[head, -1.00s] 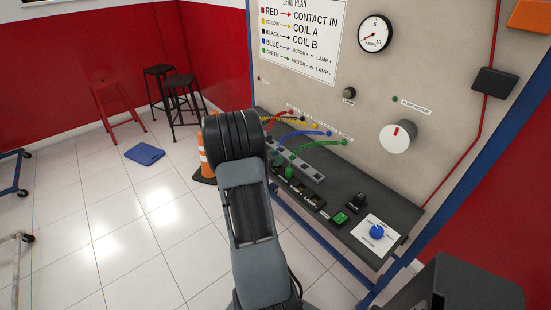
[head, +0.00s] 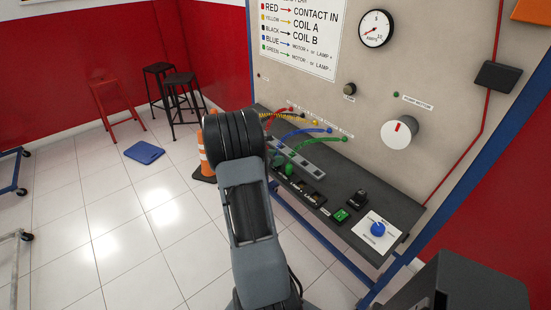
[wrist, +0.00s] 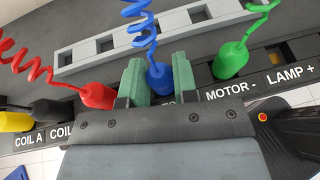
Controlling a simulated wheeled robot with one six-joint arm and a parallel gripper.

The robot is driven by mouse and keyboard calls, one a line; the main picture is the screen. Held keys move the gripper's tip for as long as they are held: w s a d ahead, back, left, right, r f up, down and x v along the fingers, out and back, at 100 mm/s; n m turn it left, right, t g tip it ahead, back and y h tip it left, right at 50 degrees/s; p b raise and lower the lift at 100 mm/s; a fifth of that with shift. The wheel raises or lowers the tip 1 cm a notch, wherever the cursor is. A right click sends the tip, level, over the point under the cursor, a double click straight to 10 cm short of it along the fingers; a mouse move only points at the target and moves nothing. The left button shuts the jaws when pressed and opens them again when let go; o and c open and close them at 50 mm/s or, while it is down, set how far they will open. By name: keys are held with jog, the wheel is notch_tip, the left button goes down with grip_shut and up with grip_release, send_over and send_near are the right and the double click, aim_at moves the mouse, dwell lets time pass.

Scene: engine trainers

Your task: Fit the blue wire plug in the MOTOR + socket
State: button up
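In the wrist view the blue plug (wrist: 159,78), on a coiled blue lead (wrist: 148,35), sits between the two green fingers of my gripper (wrist: 159,88). The fingers appear to touch it on both sides. It is over the labelled socket row, between the red plug and the MOTOR - label (wrist: 231,91). The label below the blue plug is mostly covered by my gripper, and the plug's lower end is hidden, so I cannot tell whether it is in a socket. In the head view the blue lead (head: 303,131) runs from the panel toward my gripper, which my arm hides.
The red plug (wrist: 97,95) is close left of my gripper; the green plug (wrist: 231,61) is to the right near MOTOR -. Black (wrist: 50,110) and yellow (wrist: 15,122) plugs are farther left. A grey slotted rail (wrist: 185,28) lies behind. A blue knob (head: 378,229) is on the bench's right.

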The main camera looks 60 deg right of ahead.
jog(key=shift+o, duration=0.9)
jog(key=shift+w+a+r+p, duration=0.4)
jog(key=shift+a+r+p, duration=0.3)
jog(key=shift+a, duration=0.1)
jog(key=shift+p+v, duration=0.5)
jog(key=shift+v, duration=0.85)
jog(key=shift+r, duration=0.2)
notch_tip(320, 180, up, 5)
jog(key=p, duration=0.3)
jog(key=shift+p, duration=0.4)
jog(key=shift+o, duration=0.3)
jog(key=shift+f, duration=0.1)
